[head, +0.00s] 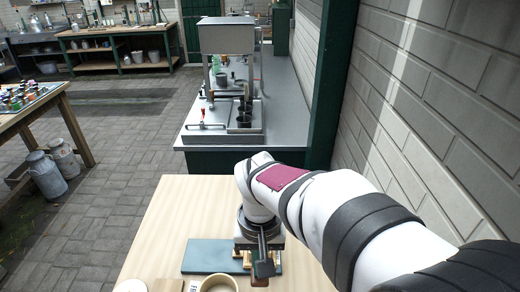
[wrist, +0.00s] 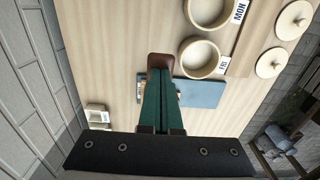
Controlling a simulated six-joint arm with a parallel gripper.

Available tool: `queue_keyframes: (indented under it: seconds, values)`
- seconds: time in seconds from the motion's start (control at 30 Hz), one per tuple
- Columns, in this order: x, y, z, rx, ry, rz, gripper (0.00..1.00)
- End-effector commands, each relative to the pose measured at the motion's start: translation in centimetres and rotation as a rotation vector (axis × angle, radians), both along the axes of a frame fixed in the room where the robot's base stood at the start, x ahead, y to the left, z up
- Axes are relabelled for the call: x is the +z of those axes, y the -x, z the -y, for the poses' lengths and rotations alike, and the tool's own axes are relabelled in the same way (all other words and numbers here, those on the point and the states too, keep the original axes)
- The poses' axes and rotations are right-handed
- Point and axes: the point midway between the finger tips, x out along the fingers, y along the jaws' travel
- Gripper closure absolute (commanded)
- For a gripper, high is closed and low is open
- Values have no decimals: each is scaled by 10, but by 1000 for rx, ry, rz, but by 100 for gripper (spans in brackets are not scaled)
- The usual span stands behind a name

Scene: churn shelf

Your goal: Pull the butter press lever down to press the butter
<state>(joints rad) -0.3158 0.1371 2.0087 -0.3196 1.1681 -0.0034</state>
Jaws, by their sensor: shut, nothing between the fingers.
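The butter press (head: 241,257) stands on the pale wooden table, mostly hidden behind my wrist and gripper. A blue-grey board (head: 212,256) lies beside it on the left and also shows in the wrist view (wrist: 203,93). The lever's brown handle end (head: 260,282) sticks out towards the front, just past my gripper (head: 264,268). In the wrist view my green fingers (wrist: 160,78) are shut with nothing between them. Their tips overlap the brown handle (wrist: 160,62) in the picture. I cannot tell whether they touch it.
A tan bowl (head: 218,284) stands at the table's front edge. The wrist view shows two bowls with labels, one nearer (wrist: 199,58), and round lids (wrist: 271,62). A small pale block (wrist: 97,116) lies near the wall side. A brick wall (head: 440,90) closes off the right.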

Motion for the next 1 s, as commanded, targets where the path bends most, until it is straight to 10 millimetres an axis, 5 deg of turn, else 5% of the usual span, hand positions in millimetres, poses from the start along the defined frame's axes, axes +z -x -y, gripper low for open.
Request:
queue_keyframes:
  seconds: [1.0]
  values:
    - [-7,0,0,0,0,-1,100]
